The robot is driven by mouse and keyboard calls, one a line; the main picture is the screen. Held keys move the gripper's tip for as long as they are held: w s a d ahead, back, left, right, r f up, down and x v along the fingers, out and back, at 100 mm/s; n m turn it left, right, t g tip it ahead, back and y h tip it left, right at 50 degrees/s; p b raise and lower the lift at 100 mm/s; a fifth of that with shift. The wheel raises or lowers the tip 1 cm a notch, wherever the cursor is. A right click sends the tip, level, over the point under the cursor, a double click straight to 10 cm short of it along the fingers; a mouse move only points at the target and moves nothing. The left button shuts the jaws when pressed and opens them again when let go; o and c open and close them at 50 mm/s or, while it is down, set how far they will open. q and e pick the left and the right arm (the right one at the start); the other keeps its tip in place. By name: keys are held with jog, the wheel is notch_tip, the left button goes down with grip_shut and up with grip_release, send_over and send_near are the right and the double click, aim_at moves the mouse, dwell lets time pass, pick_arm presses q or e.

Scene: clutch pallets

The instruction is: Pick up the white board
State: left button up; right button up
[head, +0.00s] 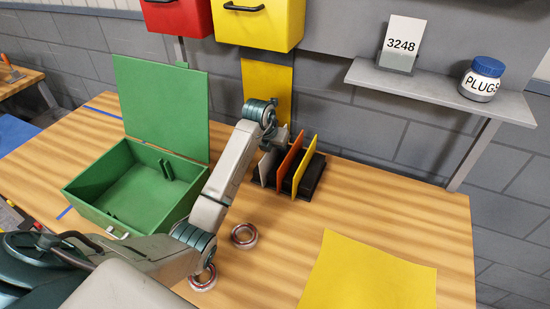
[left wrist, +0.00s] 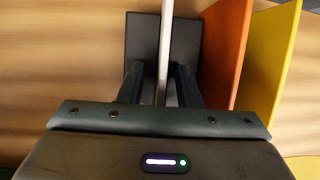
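The white board (head: 267,167) stands upright at the left end of a black rack (head: 314,178) in the head view. My left gripper (head: 277,140) is over its top edge. In the left wrist view the white board (left wrist: 165,45) shows edge-on as a thin pale strip. The fingers of my left gripper (left wrist: 161,85) are on both sides of it, with visible gaps, so the gripper looks open. The fingertips are partly hidden in the head view. My right gripper is not in view.
An orange board (head: 291,160) and a yellow board (head: 305,167) stand close to the right in the rack. An open green box (head: 90,211) is at left. Two rings (head: 244,236) and a yellow sheet (head: 370,275) lie in front. A shelf (head: 440,92) juts out at right.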

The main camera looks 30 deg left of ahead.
pick_arm(q)
jog(key=shift+s+r, duration=0.1)
jog(key=shift+c, duration=0.2)
grip_shut()
jog(key=shift+r, duration=0.3)
notch_tip(320, 180, up, 8)
jog(key=b, duration=0.3)
jog(key=shift+r, duration=0.7)
